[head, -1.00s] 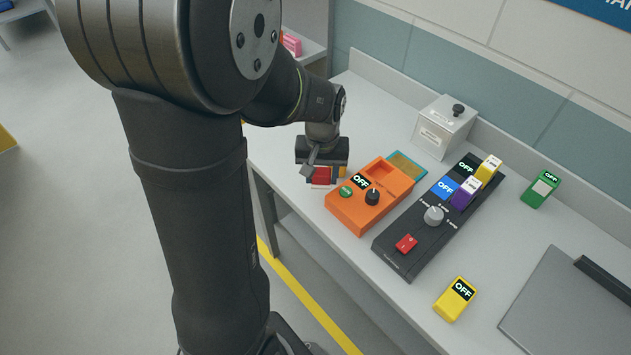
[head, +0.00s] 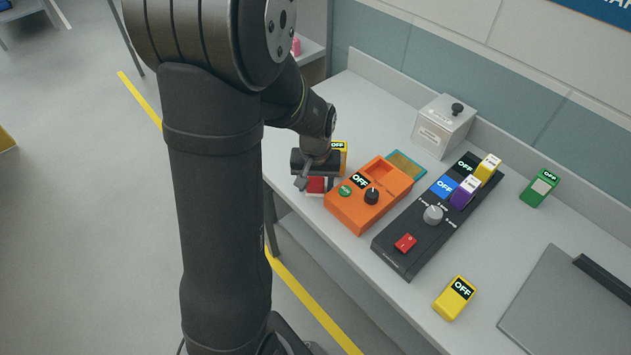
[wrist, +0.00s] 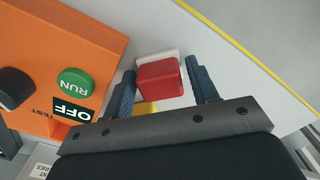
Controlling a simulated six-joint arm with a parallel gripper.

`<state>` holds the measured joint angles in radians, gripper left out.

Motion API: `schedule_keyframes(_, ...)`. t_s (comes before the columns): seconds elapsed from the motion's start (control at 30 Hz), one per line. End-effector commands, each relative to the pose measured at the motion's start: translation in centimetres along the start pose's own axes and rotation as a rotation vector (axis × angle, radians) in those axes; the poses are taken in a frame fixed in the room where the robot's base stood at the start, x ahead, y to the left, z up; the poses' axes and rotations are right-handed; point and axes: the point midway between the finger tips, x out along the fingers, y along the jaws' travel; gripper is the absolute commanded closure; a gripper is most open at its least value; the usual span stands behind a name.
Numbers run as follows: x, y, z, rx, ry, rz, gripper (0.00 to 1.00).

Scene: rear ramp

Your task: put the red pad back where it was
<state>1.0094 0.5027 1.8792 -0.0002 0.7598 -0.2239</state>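The red pad (wrist: 160,82) is a small red block with a white part against it, between the two blue fingers of my gripper (wrist: 161,68) in the wrist view. The fingers look closed about it, though thin gaps at the sides are hard to judge. In the head view the red pad (head: 316,186) shows just below my gripper (head: 314,176), at the bench's front left edge, beside the orange box (head: 350,211). Whether the pad touches the bench is unclear. The fingertips are mostly hidden in the head view.
A yellow OFF block (head: 341,160) stands right behind my gripper. A teal-edged plate (head: 407,164) lies behind the orange box. A black switch panel (head: 400,248), a grey box (head: 442,128), a yellow block (head: 454,300) and a green block (head: 540,190) are farther right.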

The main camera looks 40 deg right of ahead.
Motion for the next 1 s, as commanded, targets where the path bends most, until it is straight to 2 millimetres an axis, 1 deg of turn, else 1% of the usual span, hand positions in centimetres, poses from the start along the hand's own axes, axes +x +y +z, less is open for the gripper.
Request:
schedule_keyframes(0.27,-0.1,0.0,0.0,0.0,0.001,0.0,0.46)
schedule_keyframes(0.37,-0.6,0.0,0.0,0.0,0.002,0.001,0.46)
schedule_keyframes(0.47,-1.9,0.0,-0.1,0.0,0.004,0.001,0.46)
schedule_keyframes(0.57,-3.7,0.0,-0.1,0.0,0.006,0.001,0.46)
schedule_keyframes(0.8,-8.8,0.0,-0.1,0.0,0.006,0.001,0.46)
schedule_keyframes(0.9,-10.5,0.0,-0.1,0.0,0.004,0.001,0.46)
schedule_keyframes(1.0,-11.6,0.0,0.0,0.0,0.002,0.0,0.46)
